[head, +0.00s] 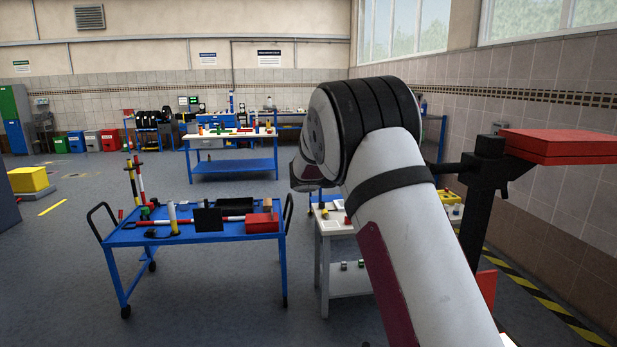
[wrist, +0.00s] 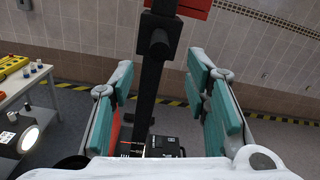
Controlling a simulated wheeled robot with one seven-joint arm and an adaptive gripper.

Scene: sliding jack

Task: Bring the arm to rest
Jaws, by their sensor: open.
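My gripper (wrist: 165,100) shows in the wrist view with its two teal-padded fingers spread wide apart. It is open, and nothing is held between the fingers. A black upright post (wrist: 145,80) of the jack stands beyond the gap between them. In the head view my arm rises from the lower right and bends near the middle; the gripper is hidden there. The jack's black post (head: 476,210) stands right of my arm, with a red platform (head: 560,146) at its top. Part of the red top also shows in the wrist view (wrist: 190,8).
A blue trolley (head: 190,236) with tools and a red box (head: 262,222) stands left of my arm. A white table (head: 330,224) is partly hidden behind the arm. A tiled wall (head: 570,200) with a striped floor line (head: 545,300) bounds the right. Open floor lies at left.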

